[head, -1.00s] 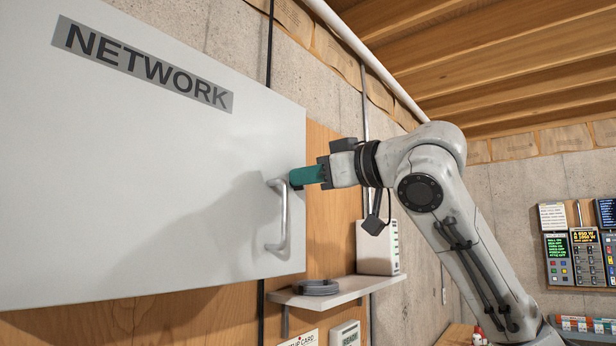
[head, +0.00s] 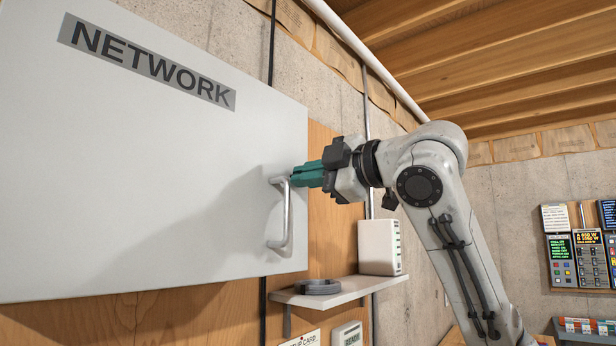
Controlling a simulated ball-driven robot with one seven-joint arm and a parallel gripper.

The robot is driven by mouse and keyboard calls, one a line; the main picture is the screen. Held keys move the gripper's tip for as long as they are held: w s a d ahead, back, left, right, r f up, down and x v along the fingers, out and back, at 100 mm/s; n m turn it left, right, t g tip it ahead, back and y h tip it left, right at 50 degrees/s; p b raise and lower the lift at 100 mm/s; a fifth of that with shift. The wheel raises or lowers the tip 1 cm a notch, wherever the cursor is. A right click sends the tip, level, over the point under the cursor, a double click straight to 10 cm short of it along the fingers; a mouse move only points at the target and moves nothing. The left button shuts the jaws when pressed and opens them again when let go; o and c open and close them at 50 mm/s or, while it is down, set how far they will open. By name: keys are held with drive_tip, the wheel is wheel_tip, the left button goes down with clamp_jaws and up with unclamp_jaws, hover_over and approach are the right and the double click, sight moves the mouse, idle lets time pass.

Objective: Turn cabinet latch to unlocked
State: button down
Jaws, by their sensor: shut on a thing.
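The white cabinet door labelled NETWORK (head: 140,160) fills the left of the head view and looks closed. A metal bar handle (head: 285,220) stands near its right edge. My gripper (head: 294,180), with green fingers, reaches in from the right to the door just above and beside the upper end of the handle. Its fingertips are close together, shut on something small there. The latch itself is hidden by the fingertips, so its angle cannot be told.
Below the gripper, a small shelf (head: 340,290) holds a dark coil (head: 318,287) and a white box (head: 379,247). A pipe (head: 365,55) runs along the wall above. Control panels (head: 575,250) hang at the far right.

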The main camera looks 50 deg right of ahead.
drive_tip(key=shift+f+n, duration=0.2)
drive_tip(key=shift+n, duration=1.7)
drive_tip(key=c, duration=1.3)
unclamp_jaws()
drive_tip(key=s+b, duration=0.3)
drive_tip(key=s, duration=0.7)
drive_tip(key=shift+s+d, duration=0.15)
drive_tip(key=shift+s, duration=0.25)
